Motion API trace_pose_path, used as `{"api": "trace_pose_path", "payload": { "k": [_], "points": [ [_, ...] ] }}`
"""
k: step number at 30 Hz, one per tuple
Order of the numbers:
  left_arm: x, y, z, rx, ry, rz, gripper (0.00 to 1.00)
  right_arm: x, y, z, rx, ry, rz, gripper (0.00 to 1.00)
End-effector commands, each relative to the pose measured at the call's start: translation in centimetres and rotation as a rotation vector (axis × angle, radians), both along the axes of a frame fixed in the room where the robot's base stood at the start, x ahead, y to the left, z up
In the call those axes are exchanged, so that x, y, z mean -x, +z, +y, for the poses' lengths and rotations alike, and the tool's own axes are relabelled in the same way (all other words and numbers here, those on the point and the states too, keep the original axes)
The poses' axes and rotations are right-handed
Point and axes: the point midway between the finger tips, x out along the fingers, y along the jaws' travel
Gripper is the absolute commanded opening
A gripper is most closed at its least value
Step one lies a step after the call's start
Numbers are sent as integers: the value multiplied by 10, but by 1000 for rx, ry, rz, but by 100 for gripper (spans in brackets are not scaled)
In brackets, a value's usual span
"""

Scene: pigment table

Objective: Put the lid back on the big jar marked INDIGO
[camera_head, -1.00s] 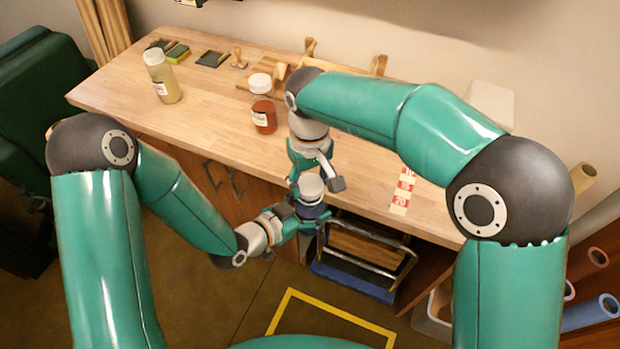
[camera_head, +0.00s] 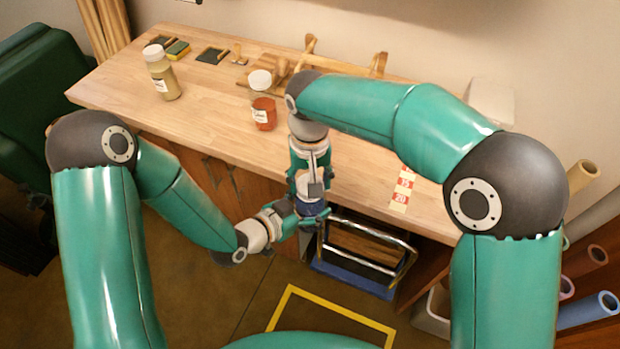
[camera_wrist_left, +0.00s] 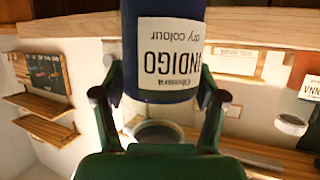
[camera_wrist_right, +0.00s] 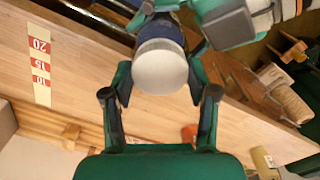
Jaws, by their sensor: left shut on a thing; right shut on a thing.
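The big INDIGO jar (camera_wrist_left: 168,50) is dark blue with a white label. My left gripper (camera_wrist_left: 158,95) is shut on its body; it also shows in the head view (camera_head: 300,214). The jar (camera_head: 314,209) is held off the table, in front of its front edge. The white lid (camera_wrist_right: 160,66) lies over the jar's top in the right wrist view, with the blue body (camera_wrist_right: 165,33) just beyond it. My right gripper (camera_wrist_right: 160,97) is shut on the lid from above; in the head view it (camera_head: 311,188) hides most of it. I cannot tell whether the lid is fully seated.
An orange-red jar (camera_head: 264,114) with a white lid and an olive jar (camera_head: 165,80) stand on the table (camera_head: 215,105). A red-and-white number strip (camera_head: 402,190) lies at the front right. A wooden rack is at the back. A metal-framed step (camera_head: 360,245) stands below the table edge.

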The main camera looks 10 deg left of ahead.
Motion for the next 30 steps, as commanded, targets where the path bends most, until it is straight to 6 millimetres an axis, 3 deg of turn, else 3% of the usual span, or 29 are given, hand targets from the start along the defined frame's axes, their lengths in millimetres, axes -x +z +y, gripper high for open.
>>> {"api": "trace_pose_path", "payload": {
  "k": [30],
  "points": [
    [1, 0, -1, -2, -5, -1, 0, -3, 0, 2, -20, -2276, -4, 40]
  ]
}}
